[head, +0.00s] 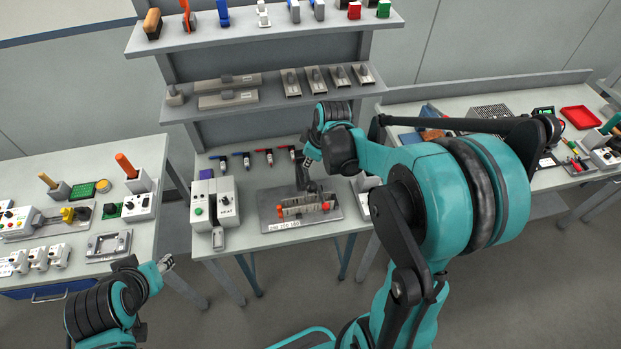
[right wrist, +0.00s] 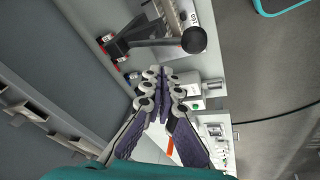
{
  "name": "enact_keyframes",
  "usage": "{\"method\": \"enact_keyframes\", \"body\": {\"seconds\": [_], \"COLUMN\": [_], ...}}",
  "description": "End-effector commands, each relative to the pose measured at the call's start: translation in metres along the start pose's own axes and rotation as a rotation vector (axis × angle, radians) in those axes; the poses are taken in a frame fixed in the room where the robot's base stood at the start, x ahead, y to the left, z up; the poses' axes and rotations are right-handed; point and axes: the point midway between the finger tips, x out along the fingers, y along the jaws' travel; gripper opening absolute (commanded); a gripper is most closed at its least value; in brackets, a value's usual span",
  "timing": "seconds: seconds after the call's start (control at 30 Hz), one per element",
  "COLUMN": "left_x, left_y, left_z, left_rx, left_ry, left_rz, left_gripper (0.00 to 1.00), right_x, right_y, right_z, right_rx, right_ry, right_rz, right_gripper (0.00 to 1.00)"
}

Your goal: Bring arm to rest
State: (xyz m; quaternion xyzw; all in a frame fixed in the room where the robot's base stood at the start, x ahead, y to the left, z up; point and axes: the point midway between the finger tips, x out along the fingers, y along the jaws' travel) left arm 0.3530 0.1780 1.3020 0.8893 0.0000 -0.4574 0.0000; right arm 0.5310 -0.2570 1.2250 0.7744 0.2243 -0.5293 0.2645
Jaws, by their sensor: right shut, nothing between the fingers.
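My right arm reaches over the middle table from the right. My right gripper (head: 309,158) is in the air above the back of this table, partly hidden by its own wrist. In the right wrist view the right gripper (right wrist: 162,76) has its fingers together with nothing between them. My left gripper (head: 167,263) is at the lower left, in front of the left table and apart from it. It is too small to tell whether it is open or shut.
A metal plate (head: 275,218) with red-ended parts and a black lever tool (head: 300,172) is on the middle table, below my right gripper. A HEAT unit (head: 225,203) stands left of it. A shelf (head: 270,100) with tools rises behind. The right wrist view shows the lever's round knob (right wrist: 195,40).

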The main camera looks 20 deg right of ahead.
Motion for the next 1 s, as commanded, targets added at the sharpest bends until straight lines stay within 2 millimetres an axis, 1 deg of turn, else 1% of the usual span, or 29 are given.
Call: {"method": "enact_keyframes", "body": {"seconds": [0.03,0.2,0.77,0.87,0.97,1.0], "left_x": [-0.005,-0.011,-0.009,-0.001,0.021,0.032], "left_y": [0.0,0.0,0.0,0.0,0.0,0.0], "left_z": [-0.003,-0.008,-0.007,0.0,0.015,0.023], "left_rx": [0.0,0.0,0.0,0.0,0.0,0.0], "left_ry": [0.0,0.0,0.0,0.0,0.0,0.0], "left_rz": [0.0,0.0,0.0,0.0,0.0,0.0], "left_gripper": [0.4,0.4,0.4,0.4,0.4,0.4], "right_x": [-0.006,-0.016,-0.015,-0.011,-0.004,0.0], "right_y": [0.003,0.011,0.011,0.004,-0.014,-0.024], "right_z": [-0.004,-0.011,-0.011,-0.008,-0.001,0.004], "right_rx": [0.0,0.0,0.001,0.017,0.065,0.095], "right_ry": [0.0,0.0,0.0,0.003,0.012,0.016], "right_rz": [0.0,0.0,0.0,0.006,0.024,0.035], "right_gripper": [0.0,0.0,0.0,0.0,0.0,0.0]}}
